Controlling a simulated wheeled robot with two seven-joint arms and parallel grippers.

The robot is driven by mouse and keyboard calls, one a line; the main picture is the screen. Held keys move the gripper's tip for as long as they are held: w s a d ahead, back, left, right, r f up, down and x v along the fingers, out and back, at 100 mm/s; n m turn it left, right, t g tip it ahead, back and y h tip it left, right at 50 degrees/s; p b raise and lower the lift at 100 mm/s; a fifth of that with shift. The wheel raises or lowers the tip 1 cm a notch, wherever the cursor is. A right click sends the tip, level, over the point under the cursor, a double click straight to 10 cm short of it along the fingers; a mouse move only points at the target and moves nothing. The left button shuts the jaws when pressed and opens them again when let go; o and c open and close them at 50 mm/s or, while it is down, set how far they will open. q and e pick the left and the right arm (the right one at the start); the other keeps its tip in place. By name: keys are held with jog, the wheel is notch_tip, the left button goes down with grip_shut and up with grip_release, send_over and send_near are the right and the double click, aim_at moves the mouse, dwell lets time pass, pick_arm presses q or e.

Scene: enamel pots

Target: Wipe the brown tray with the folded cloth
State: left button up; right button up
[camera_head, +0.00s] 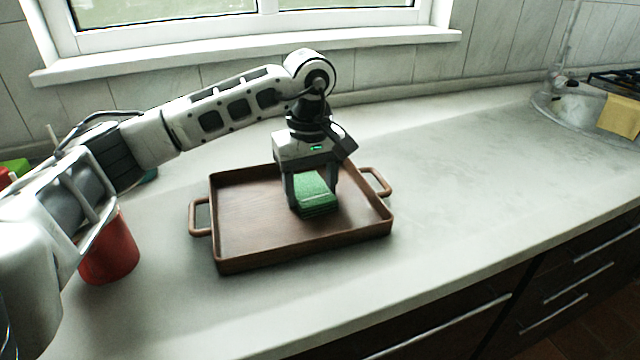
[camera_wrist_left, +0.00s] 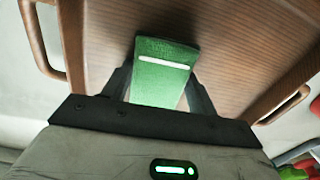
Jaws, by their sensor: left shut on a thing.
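The brown tray (camera_head: 250,246) is wooden with a raised rim and a handle at each end, and lies on the pale counter. The folded cloth (camera_head: 313,192) is green and sits inside the tray, right of its middle. My left gripper (camera_head: 314,205) points down over the tray and is shut on the cloth. In the left wrist view, the cloth (camera_wrist_left: 162,75) with a white stripe is between the two fingers, against the tray's brown floor (camera_wrist_left: 230,50). I cannot tell whether the cloth presses on the floor. My right gripper is not in view.
A red pot (camera_head: 110,250) stands left of the tray, partly hidden behind my left arm. A clear glass-like object (camera_head: 560,100) and a yellow item (camera_head: 620,116) are at the far right. The counter right of the tray is free. The window sill (camera_head: 250,55) runs behind.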

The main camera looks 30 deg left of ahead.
aim_at(281, 208)
pick_arm(q)
jog(key=shift+s+a+f+b, duration=0.1)
jog(key=shift+s+a+b, duration=0.15)
jog(key=shift+s+a, duration=0.75)
jog(key=shift+s+a+f+b, duration=0.1)
jog(key=shift+s+a+b, duration=0.15)
jog(key=shift+s+a, duration=0.7)
jog(key=shift+s+a+r+b, duration=0.1)
jog(key=shift+s+a+b, duration=0.15)
jog(key=shift+s+a, duration=0.65)
jog(key=shift+s+a+r+b, duration=0.1)
jog(key=shift+s+a+b, duration=0.15)
jog(key=shift+s+a, duration=0.6)
jog(key=shift+s+d, duration=0.2)
jog(key=shift+d, duration=0.05)
jog(key=shift+r, duration=0.15)
jog(key=shift+r+p, duration=2.35)
jog(key=shift+r, duration=0.6)
jog(key=shift+r+p, duration=1.15)
jog(key=shift+r, duration=0.35)
